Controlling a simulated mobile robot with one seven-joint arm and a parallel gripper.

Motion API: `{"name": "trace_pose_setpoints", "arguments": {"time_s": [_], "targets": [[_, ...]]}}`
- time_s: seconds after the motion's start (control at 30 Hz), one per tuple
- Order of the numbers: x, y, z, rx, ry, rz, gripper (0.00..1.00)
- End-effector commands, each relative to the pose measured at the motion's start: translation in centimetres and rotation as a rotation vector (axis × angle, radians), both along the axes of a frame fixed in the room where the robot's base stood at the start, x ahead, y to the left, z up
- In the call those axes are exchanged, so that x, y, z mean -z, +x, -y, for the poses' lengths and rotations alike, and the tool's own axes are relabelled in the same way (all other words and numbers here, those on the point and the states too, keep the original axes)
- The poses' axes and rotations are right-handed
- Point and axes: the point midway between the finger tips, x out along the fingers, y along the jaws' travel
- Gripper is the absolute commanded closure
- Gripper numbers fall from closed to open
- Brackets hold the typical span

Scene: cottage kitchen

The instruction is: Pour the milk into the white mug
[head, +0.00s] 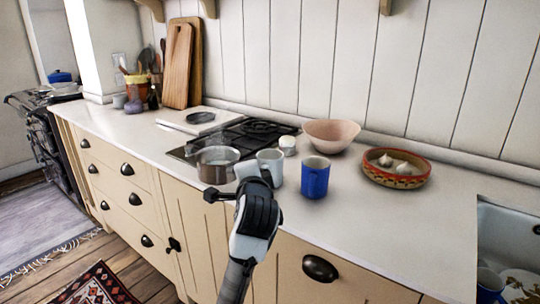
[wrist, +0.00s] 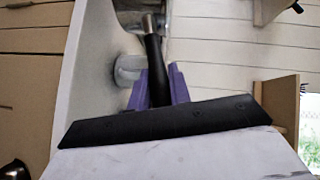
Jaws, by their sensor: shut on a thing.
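A metal saucepan (head: 218,170) is at the counter's front edge, beside the hob. My gripper (head: 240,188) is just right of it. In the wrist view its purple fingers (wrist: 158,92) are shut on the pan's black handle (wrist: 153,60). The white mug (head: 271,160) stands upright on the counter, close to the right of the pan and behind my gripper, which hides its lower part. A pale round shape in the wrist view, left of the handle, looks like this mug (wrist: 128,70). The pan looks level. I cannot make out milk in it, or whether its base touches anything.
A blue mug (head: 315,178) stands right of the white mug. A small white-topped jar (head: 288,145), a pink bowl (head: 331,136) and a patterned bowl (head: 396,178) with garlic stand behind and to the right. The hob (head: 258,128) is behind the pan. The right front counter is clear.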

Motion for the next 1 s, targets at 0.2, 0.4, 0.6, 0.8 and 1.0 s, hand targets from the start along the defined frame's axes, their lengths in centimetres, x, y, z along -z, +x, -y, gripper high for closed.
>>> {"name": "trace_pose_setpoints", "arguments": {"time_s": [0.2,0.4,0.6,0.8,1.0], "targets": [[-0.2,0.2,1.1,0.001,0.107,-0.025,1.00],[-0.2,0.5,2.3,0.000,0.234,-0.059,1.00],[-1.2,0.8,3.6,0.000,0.357,-0.091,1.00],[-2.3,1.2,4.8,0.001,0.476,-0.124,1.00],[-3.5,1.5,6.0,0.000,0.596,-0.155,1.00]]}}
